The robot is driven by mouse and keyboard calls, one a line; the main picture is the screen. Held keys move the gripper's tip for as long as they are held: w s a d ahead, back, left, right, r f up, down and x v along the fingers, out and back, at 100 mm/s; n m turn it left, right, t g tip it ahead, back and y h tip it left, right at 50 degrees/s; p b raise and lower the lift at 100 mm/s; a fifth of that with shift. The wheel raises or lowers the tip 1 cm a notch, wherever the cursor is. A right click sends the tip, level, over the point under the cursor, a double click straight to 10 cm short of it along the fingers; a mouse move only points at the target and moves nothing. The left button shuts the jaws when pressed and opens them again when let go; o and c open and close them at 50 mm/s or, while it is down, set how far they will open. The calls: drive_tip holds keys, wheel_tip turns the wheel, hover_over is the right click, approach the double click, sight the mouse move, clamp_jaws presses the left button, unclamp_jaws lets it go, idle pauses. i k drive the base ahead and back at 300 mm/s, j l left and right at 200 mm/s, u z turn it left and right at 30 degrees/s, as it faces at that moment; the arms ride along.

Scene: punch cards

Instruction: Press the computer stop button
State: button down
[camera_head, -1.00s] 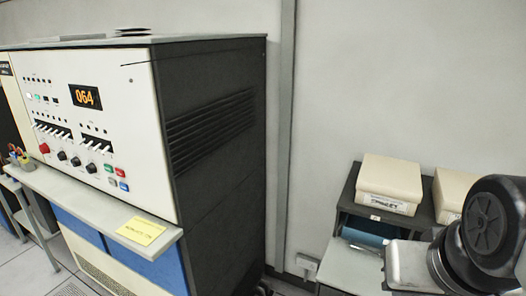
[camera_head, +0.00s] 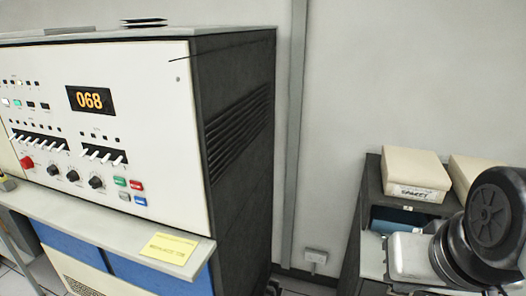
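The computer is a tall cabinet with a cream control panel (camera_head: 160,150) and a dark side, at the left. On its lower right is a cluster of small buttons: a green one (camera_head: 120,181), a red one (camera_head: 136,185), a grey one and a blue one (camera_head: 140,201). A larger round red button (camera_head: 27,162) sits at the lower left of the panel. The labels are too small to read, so I cannot tell which is the stop button. Part of my arm shows at the right edge, well apart from the panel. My gripper is not in view.
A shelf (camera_head: 90,212) juts out below the panel, with a yellow note (camera_head: 169,248) on it. An orange number display (camera_head: 89,100), switches and black knobs fill the panel. At right, cream boxes (camera_head: 415,172) stand on a dark cabinet (camera_head: 371,185). Bare wall lies between.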

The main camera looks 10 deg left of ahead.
sight(136, 185)
drive_tip(key=j, duration=0.65)
drive_tip(key=k+j, duration=0.15)
drive_tip(key=j, duration=1.15)
drive_tip(key=k+z, duration=0.05)
